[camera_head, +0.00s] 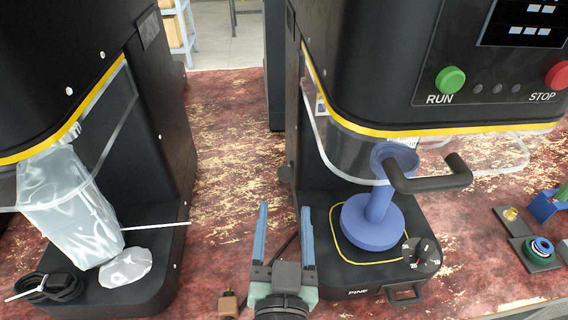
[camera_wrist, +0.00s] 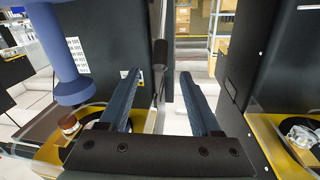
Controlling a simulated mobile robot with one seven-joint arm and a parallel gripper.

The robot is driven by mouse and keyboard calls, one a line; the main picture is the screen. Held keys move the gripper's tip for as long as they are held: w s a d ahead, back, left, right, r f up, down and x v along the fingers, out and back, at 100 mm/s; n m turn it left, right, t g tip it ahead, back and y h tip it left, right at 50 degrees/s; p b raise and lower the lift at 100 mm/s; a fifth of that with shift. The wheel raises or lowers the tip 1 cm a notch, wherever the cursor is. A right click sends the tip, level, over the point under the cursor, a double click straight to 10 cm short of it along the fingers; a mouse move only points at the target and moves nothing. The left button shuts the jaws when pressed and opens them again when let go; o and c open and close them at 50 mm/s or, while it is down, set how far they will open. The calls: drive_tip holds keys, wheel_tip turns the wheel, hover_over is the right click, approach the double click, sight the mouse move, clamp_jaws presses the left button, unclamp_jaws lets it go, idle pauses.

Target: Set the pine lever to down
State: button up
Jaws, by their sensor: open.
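The black machine marked PINE (camera_head: 358,291) stands right of centre in the head view. A dark knob (camera_head: 285,173), which looks like the end of the pine lever, shows at the machine's left side. In the wrist view the black lever knob (camera_wrist: 160,52) sits at the top of a thin rod, seen between and beyond my fingers. My gripper (camera_head: 285,208) is open and empty, in front of the machine's left side and short of the knob. It also shows in the wrist view (camera_wrist: 161,76). I cannot tell the lever's exact setting.
A blue spool-shaped part (camera_head: 373,222) stands on the PINE base, near a black bar handle (camera_head: 430,178) and a dial (camera_head: 424,254). Another black machine (camera_head: 160,130) stands left, with a cloudy wrapped block (camera_head: 70,205). Table between the machines is mostly clear.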

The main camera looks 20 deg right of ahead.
sight(286, 173)
drive_tip(key=p+x, duration=0.1)
drive_tip(key=x, duration=0.9)
drive_tip(key=shift+p, duration=0.35)
clamp_jaws()
idle(0.9)
